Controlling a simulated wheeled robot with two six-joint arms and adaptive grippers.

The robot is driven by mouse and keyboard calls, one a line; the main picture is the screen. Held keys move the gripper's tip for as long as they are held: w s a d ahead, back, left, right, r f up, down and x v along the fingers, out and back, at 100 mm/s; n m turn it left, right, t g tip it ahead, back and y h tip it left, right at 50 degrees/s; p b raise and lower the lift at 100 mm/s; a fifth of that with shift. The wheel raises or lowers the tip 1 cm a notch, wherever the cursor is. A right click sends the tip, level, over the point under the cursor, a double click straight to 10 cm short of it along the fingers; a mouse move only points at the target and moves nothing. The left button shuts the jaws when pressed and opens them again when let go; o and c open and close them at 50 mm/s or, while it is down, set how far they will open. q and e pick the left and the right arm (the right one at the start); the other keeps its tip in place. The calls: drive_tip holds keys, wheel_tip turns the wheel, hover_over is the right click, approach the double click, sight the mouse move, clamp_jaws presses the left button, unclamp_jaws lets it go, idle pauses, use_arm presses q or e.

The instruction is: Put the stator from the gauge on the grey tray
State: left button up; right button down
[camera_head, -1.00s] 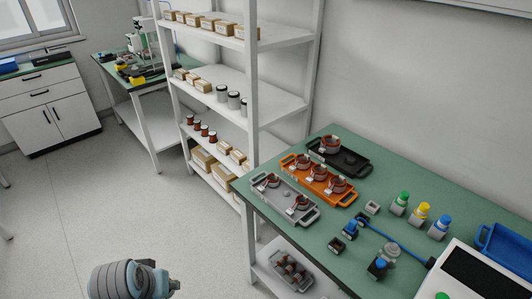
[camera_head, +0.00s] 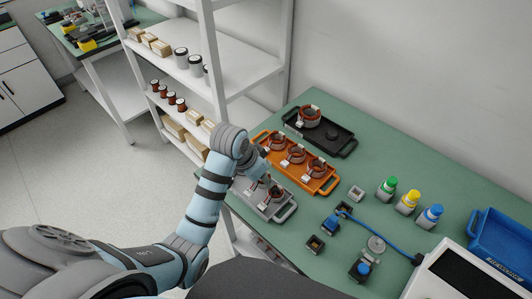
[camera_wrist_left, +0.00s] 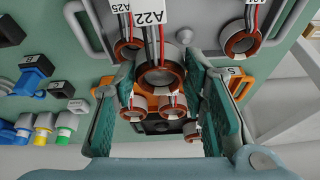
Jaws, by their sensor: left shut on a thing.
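My left gripper (camera_head: 258,176) reaches in from the left over the grey tray (camera_head: 288,212). In the left wrist view, the left gripper (camera_wrist_left: 160,108) is shut on a copper-wound stator (camera_wrist_left: 160,78) with a white A22 tag and red and black leads. The grey tray (camera_wrist_left: 76,22) lies behind this stator. A stator tagged A25 (camera_wrist_left: 127,49) and another stator (camera_wrist_left: 240,42) show at its two sides. I cannot tell whether the held stator touches the tray. My arm hides part of the tray in the head view. My right gripper is not in view.
An orange tray (camera_head: 325,186) with several stators lies behind the grey tray. A black tray (camera_head: 344,150) with one stator lies farther back. Green, yellow and blue-topped units (camera_head: 409,201), a blue-clamped fixture (camera_head: 364,266) and a blue bin (camera_head: 500,240) are to the right. A shelf (camera_head: 250,103) stands left.

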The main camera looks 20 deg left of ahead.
use_arm(q)
drive_tip(key=w+a+f+m+b, duration=0.1)
drive_tip(key=b, duration=0.1)
drive_tip(key=w+a+f+m+h+b, duration=0.1)
drive_tip(key=w+b, duration=0.1)
drive_tip(key=b, duration=0.1)
drive_tip(key=shift+w+a+f, duration=0.1)
drive_tip(key=shift+a+f, duration=0.1)
drive_tip(key=shift+a, duration=0.15)
drive_tip(key=shift+a+f+b, duration=0.1)
drive_tip(key=shift+f+b, duration=0.25)
drive_tip(key=shift+b, duration=0.35)
drive_tip(key=shift+r+g, duration=0.1)
drive_tip(key=shift+g, duration=0.2)
drive_tip(key=shift+p, duration=0.8)
